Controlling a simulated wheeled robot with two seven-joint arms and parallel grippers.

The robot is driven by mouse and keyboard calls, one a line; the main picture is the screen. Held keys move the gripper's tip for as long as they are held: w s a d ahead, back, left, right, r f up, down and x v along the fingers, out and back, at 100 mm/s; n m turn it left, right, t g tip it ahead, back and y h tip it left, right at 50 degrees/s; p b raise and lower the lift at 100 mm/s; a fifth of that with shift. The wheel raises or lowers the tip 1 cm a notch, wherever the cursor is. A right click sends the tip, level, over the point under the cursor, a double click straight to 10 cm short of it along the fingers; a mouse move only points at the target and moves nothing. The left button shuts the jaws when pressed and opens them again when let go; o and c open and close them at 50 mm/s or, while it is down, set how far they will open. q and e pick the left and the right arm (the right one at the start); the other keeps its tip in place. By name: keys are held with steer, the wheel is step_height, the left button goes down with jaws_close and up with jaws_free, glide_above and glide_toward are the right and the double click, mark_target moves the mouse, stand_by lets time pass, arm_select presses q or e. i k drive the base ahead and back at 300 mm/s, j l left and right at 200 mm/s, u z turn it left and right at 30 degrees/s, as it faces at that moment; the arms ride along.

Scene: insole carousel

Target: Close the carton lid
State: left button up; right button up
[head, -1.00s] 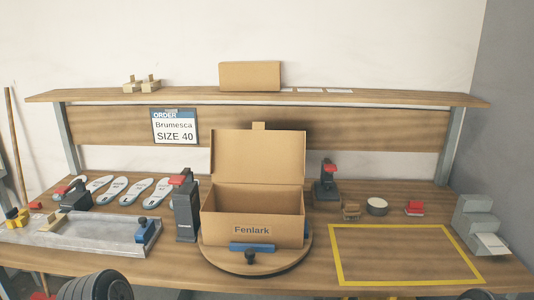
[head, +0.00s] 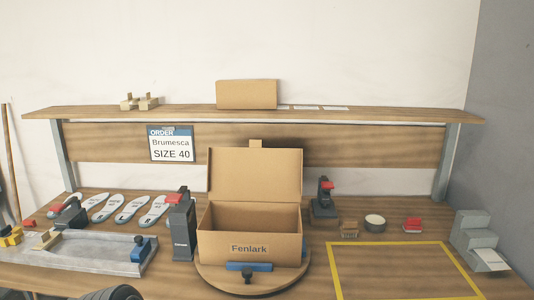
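The cardboard carton (head: 250,249), labelled Fenlark, stands on the round wooden turntable (head: 216,279) at the middle of the bench. Its lid (head: 256,176) is open and stands up at the back, with a small tab at its top edge. The carton's inside looks empty from here. A blue clamp piece with a dark knob (head: 248,267) sits at the carton's front. Neither of my grippers shows in the head view. Only a dark rounded part of mine shows at the bottom edge, left of the turntable.
A dark upright device with a red top (head: 182,225) stands close left of the carton. Several insoles (head: 132,208) and a grey metal tray (head: 95,251) lie left. A dark red-topped tool (head: 324,198) stands behind right. The yellow-outlined area (head: 400,243) is clear.

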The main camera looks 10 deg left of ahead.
mark_target(255, 172)
steer(key=j+z, duration=0.25)
steer(key=z, duration=0.2)
steer(key=i+j+z, duration=0.1)
steer(key=j+z, duration=0.15)
steer(key=z, duration=0.25)
steer(key=j+z, duration=0.25)
steer(key=z, duration=0.2)
steer(key=k+j+z, duration=0.1)
steer(key=j, duration=0.3)
steer(key=k+j+z, duration=0.1)
steer(key=j, duration=0.3)
steer(key=k+j+z, duration=0.1)
steer(key=j, duration=0.25)
steer(key=k+j+z, duration=0.1)
steer(key=j, duration=0.3)
steer(key=k+j+z, duration=0.1)
steer(key=j, duration=0.25)
steer(key=k, duration=0.1)
